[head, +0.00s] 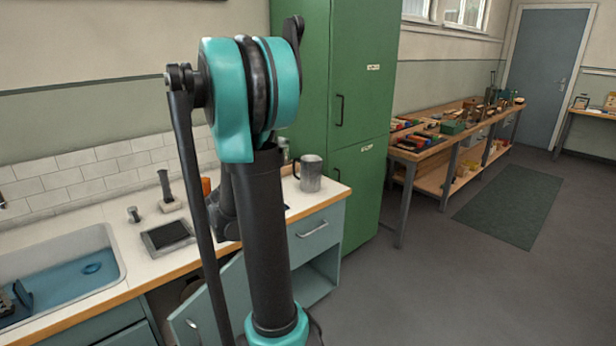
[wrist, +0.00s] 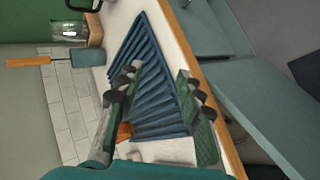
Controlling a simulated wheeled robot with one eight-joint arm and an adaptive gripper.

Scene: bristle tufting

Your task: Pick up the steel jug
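The steel jug (head: 311,174) is a grey metal vessel with a dark handle on its left side. It stands upright on the far right end of the counter, beside the green cabinet, in the head view. My gripper (wrist: 160,75) is open and empty in the wrist view, with its fingers apart over a blue ribbed mat (wrist: 152,50). In the head view my arm hides the gripper. A clear or shiny vessel (wrist: 68,32) shows at the top left of the wrist view; I cannot tell whether it is the jug.
The white counter (head: 130,262) has a sink (head: 60,262) at left and a dark tray (head: 168,236). A cabinet door (head: 215,310) below hangs open. A tool with an orange handle (wrist: 32,62) is left in the wrist view. The green cabinet (head: 335,120) borders the counter's end.

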